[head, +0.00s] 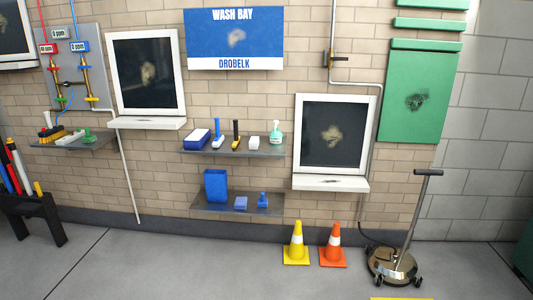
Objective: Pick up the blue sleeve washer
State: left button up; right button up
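A tool with an upright blue handle and a pale blue-and-white head (217,138) stands on the upper wall shelf (250,153), towards its left. It looks like the blue sleeve washer, but it is small and I cannot be certain. A blue and white block (197,138) lies to its left. Neither of my grippers shows in the head view.
A lower shelf (275,211) holds a tall blue container (215,185) and small blue items. A yellow cone (296,244), an orange cone (333,246) and a round floor machine (392,264) stand on the floor. The floor in front of the shelves is clear.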

aim_at(219, 138)
jog(key=i, duration=2.3)
jog(key=u, duration=0.05)
